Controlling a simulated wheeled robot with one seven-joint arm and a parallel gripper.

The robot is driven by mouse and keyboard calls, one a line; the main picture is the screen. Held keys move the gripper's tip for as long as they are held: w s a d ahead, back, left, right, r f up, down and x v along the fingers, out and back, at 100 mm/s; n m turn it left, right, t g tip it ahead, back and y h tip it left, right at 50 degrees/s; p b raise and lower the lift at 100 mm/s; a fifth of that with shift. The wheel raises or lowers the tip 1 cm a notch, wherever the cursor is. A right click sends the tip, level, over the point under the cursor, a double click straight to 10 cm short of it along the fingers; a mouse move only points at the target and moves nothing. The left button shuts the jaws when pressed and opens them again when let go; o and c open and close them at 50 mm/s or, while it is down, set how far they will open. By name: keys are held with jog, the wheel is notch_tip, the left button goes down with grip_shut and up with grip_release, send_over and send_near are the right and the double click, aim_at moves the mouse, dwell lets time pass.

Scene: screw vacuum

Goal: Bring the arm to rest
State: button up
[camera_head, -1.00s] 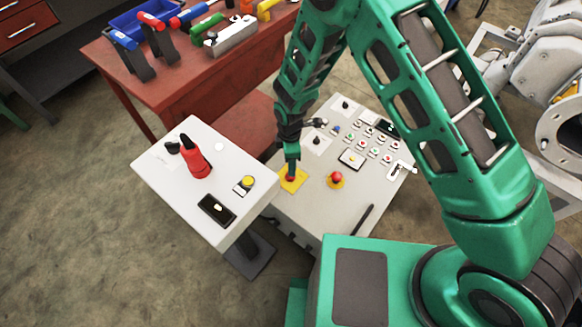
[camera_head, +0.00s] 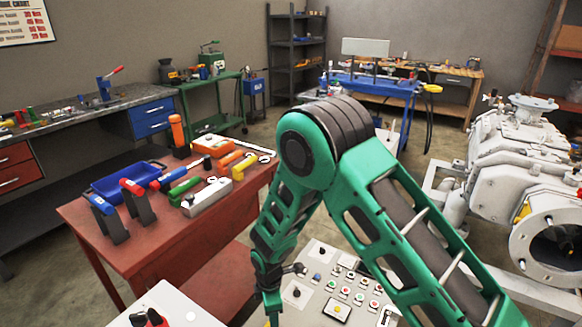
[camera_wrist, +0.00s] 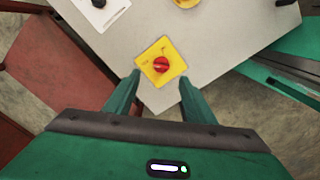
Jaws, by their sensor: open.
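My green arm (camera_head: 290,210) reaches down over the grey control panel (camera_head: 315,262). In the camera_head view, my gripper (camera_head: 271,305) is at the bottom edge and its tips are cut off. In the camera_wrist view, my gripper (camera_wrist: 160,82) has its two fingers apart with nothing held. A red knob (camera_wrist: 161,65) on a yellow square plate (camera_wrist: 150,55) shows just beyond and between the fingertips. I cannot tell the exact gap between the fingers and the knob. The panel also carries several small buttons and a black knob (camera_head: 296,292).
A red table (camera_head: 150,240) with a blue bin (camera_head: 110,182) and tools stands left of my arm. A white-topped stand (camera_head: 180,305) with a red item (camera_head: 155,318) is at lower left. A large grey machine (camera_head: 520,165) stands at right. Workbenches line the back.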

jog(key=w+d+r+m, duration=0.2)
jog(key=d+r+m, duration=0.3)
jog(key=d+r, duration=0.6)
jog(key=w+d+r+m, duration=0.3)
jog(key=d+r+m, duration=0.2)
jog(key=d+r, duration=0.65)
jog(key=s+d+r+m, duration=0.5)
jog(key=s+d, duration=0.1)
jog(key=d, duration=0.4)
jog(key=s+d+r+m, duration=0.45)
jog(key=s+d, duration=0.25)
jog(key=d, duration=0.3)
jog(key=s+d+r+m, duration=0.2)
jog(key=s+m, duration=0.1)
jog(key=s, duration=0.4)
jog(key=s+d+r+m, duration=0.2)
jog(key=s+d+m, duration=0.1)
jog(key=s, duration=0.5)
jog(key=shift+d+r+m, duration=0.25)
jog(key=shift+r+m, duration=0.05)
jog(key=shift+m, duration=0.35)
jog(key=shift+s, duration=0.35)
jog(key=shift+c, duration=0.3)
